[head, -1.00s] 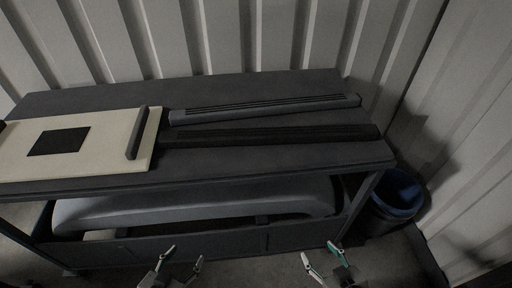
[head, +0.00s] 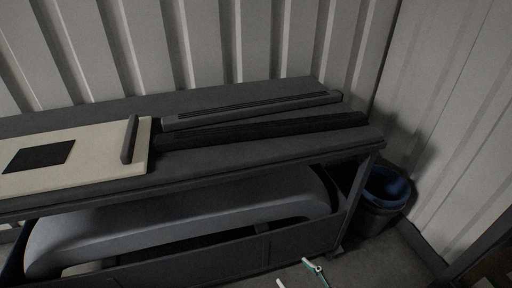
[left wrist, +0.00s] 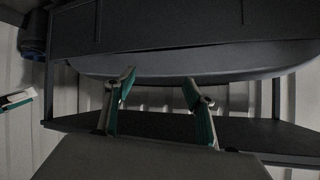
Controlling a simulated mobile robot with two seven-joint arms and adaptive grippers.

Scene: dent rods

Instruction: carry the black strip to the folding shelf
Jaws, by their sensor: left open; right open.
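The black strip (head: 262,131) lies flat on the dark bench top, in front of a grey grooved strip (head: 250,109). Its left end is close to the cream board. My right gripper (head: 294,273) shows at the bottom edge of the head view, partly cut off, below and in front of the bench, empty. My left gripper (left wrist: 158,78) is open and empty in the left wrist view, apart from the bench; it is out of the head view. Neither gripper touches the black strip. I cannot pick out a folding shelf for certain apart from this bench.
A cream board (head: 100,168) with a black square and a dark bar lies on the bench top (head: 245,150) at left. A large grey curved panel (head: 190,215) lies on the level below. A blue-lined bin (head: 385,190) stands right of the bench. Corrugated walls close the back and right.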

